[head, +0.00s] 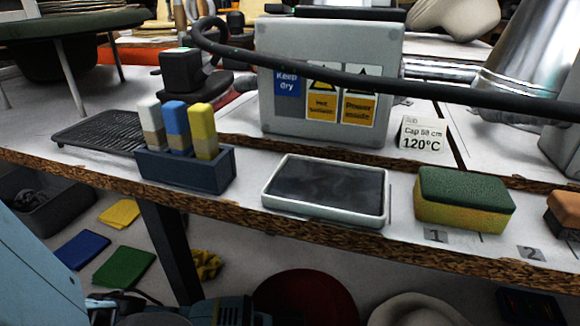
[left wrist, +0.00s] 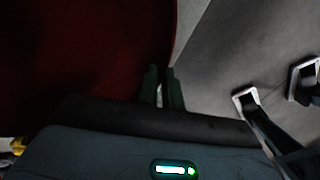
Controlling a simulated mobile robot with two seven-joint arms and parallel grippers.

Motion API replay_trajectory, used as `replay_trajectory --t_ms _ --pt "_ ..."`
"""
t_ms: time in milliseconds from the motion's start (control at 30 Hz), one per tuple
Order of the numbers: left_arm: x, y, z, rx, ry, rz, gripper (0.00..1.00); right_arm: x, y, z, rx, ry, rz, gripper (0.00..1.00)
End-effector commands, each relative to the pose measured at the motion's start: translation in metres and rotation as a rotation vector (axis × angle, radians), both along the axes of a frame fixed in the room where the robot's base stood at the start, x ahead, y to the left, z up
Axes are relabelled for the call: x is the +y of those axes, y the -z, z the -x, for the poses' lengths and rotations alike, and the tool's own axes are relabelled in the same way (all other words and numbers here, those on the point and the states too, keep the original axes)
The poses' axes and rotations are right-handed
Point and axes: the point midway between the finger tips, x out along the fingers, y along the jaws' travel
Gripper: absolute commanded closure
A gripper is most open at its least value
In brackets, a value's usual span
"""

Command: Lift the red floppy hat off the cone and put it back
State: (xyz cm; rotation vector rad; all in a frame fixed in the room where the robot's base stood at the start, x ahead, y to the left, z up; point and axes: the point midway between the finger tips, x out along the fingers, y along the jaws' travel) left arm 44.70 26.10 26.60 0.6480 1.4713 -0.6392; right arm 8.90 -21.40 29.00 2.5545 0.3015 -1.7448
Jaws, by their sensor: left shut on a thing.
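The red floppy hat (head: 305,298) shows as a dark red rounded shape at the bottom middle of the head view, below the bench's front edge and cut off by the frame. In the left wrist view the hat (left wrist: 85,50) fills the upper left, dark and smooth. My left gripper (left wrist: 163,88) is shut on the hat's rim, with its two fingers close together at the rim's edge. In the head view only part of my left arm (head: 40,265) shows clearly at the lower left. The cone is not visible. My right gripper is not in view.
The bench edge (head: 225,210) runs above the hat. On it stand a block holder (head: 188,171), a white-rimmed tray (head: 375,222), a green-yellow sponge (head: 463,200) and a grey box (head: 330,60) with a black hose. A pale rounded thing (head: 415,311) lies right of the hat.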

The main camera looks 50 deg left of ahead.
Motion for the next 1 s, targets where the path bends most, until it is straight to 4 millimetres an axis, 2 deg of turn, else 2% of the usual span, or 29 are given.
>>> replay_trajectory --t_ms 467,900,933,1000 --pt "0.0001 0.0011 -0.001 -0.002 0.0 -0.001 1.0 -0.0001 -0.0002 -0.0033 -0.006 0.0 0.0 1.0" --pt "0.0 0.0023 -0.001 -0.001 0.0 -0.001 1.0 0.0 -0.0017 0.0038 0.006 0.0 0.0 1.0" --pt "0.0 0.0023 -0.001 -0.001 0.0 -0.001 0.89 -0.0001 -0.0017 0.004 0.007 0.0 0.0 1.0" --pt "-0.0001 0.0024 -0.0009 -0.001 0.0 -0.001 0.8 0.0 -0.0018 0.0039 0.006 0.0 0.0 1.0"
